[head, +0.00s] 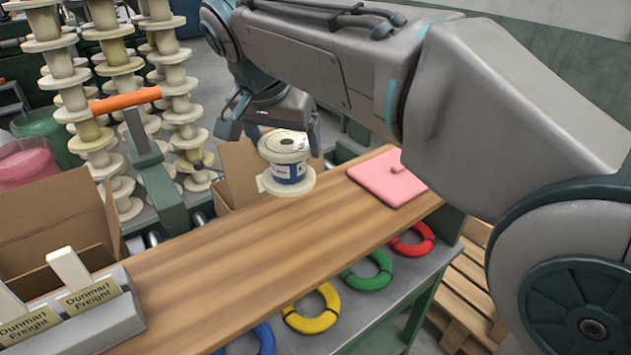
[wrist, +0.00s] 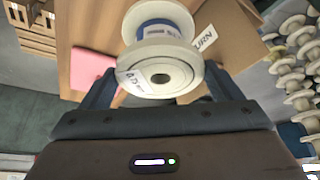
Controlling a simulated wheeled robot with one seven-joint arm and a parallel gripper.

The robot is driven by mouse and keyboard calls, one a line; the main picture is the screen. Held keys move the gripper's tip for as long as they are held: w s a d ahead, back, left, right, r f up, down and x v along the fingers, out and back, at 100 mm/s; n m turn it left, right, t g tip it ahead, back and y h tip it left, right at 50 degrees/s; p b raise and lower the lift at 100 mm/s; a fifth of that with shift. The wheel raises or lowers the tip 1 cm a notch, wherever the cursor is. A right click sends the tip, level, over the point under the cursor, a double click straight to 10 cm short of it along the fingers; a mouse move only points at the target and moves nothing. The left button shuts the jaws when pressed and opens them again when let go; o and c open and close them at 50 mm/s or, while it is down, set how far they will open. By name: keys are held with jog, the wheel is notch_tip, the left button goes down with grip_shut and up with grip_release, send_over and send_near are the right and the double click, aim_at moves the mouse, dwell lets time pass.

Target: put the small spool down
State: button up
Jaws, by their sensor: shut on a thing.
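The small spool (head: 289,172) has pale flanges and a blue-and-white label around its core. It hangs upright under my gripper (head: 271,133), at the back edge of the wooden bench top (head: 230,245). In the wrist view the spool (wrist: 160,60) sits between my two fingers (wrist: 157,88), which are shut on it. The near flange faces the wrist camera, with a dark centre hole. I cannot tell whether the lower flange touches the wood. A white label ending in "URN" (wrist: 205,39) shows beside the spool in the wrist view; the rest of it is hidden.
A pink pad (head: 388,177) lies on the bench right of the spool. An open cardboard box (head: 237,170) stands behind the spool, another (head: 55,215) at left. A grey holder with "Dunmart Freight" cards (head: 95,310) is front left. Spool stacks (head: 120,75) rise behind. The bench middle is clear.

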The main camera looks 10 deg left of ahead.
jog(key=shift+w+d+f+p, duration=0.1)
jog(key=shift+d+f, duration=0.85)
jog(key=shift+f, duration=0.3)
jog(key=shift+w+d+f+p, duration=0.1)
jog(key=shift+d+f, duration=0.85)
jog(key=shift+f, duration=0.25)
jog(key=shift+d+f+p, duration=0.1)
jog(key=shift+d+f, duration=0.85)
jog(key=shift+f, duration=0.3)
jog(key=shift+f, duration=0.1)
jog(key=o, duration=1.4)
jog(key=v, duration=1.2)
jog(key=shift+b, duration=0.4)
jog(key=shift+n+g+y, duration=0.3)
jog(key=shift+n+g, duration=0.3)
jog(key=shift+g, duration=0.3)
jog(key=s+d+f, duration=0.2)
jog(key=d+f, duration=0.5)
jog(key=d, duration=0.1)
jog(key=s+d+f, duration=0.3)
jog(key=d+f, duration=0.5)
jog(key=d, duration=0.1)
jog(key=s+d+f, duration=0.3)
jog(key=d+f, duration=0.4)
jog(key=d, duration=0.2)
jog(key=shift+s+d+f, duration=0.15)
jog(key=shift+s+d, duration=0.05)
jog(key=shift+d, duration=0.05)
